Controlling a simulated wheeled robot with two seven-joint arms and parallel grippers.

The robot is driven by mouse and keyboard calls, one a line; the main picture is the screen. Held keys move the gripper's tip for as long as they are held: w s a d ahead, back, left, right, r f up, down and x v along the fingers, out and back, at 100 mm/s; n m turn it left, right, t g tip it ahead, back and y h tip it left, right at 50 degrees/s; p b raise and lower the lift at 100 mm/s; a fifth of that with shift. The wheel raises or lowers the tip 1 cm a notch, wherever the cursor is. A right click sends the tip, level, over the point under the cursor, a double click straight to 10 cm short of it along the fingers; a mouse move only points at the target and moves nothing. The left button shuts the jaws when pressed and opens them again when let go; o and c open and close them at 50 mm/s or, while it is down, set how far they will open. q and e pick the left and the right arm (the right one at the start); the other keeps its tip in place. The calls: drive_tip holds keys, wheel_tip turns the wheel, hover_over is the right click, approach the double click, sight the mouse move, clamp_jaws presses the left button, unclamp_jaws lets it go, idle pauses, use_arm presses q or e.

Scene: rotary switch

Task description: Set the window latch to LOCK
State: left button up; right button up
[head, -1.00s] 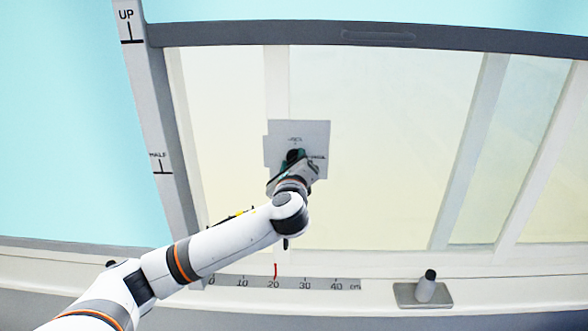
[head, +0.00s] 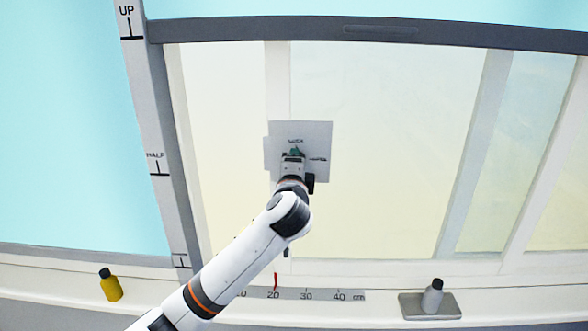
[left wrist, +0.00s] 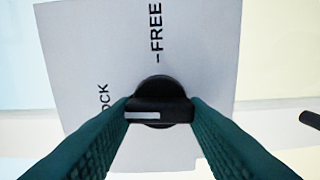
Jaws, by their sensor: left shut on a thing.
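The latch plate (head: 318,137) is a light grey panel on the window, marked LOCK at the top and a small, hard-to-read word at the right. In the left wrist view the plate (left wrist: 90,35) appears turned, with FREE at the top and "OCK" at the left, partly behind a finger. The black latch knob (left wrist: 158,103) lies between the two green fingers of my left gripper (left wrist: 160,112), which is shut on it. The knob's white line points left, to the LOCK side. In the head view my left gripper (head: 294,153) covers the knob. My right gripper is out of view.
A yellow bottle (head: 111,286) with a black cap stands on the sill at the left. A grey peg on a base plate (head: 431,303) stands at the right. A cm ruler (head: 320,295) with a red marker runs along the sill. The upright rail at left reads UP and HALF.

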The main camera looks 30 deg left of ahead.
use_arm(q)
drive_tip(key=shift+f+n, duration=0.1)
drive_tip(key=shift+n, duration=0.2)
idle(0.4)
drive_tip(key=o, duration=1)
drive_tip(key=shift+b+v, duration=1.65)
drive_tip(key=shift+v, duration=4.4)
drive_tip(key=shift+a, duration=0.15)
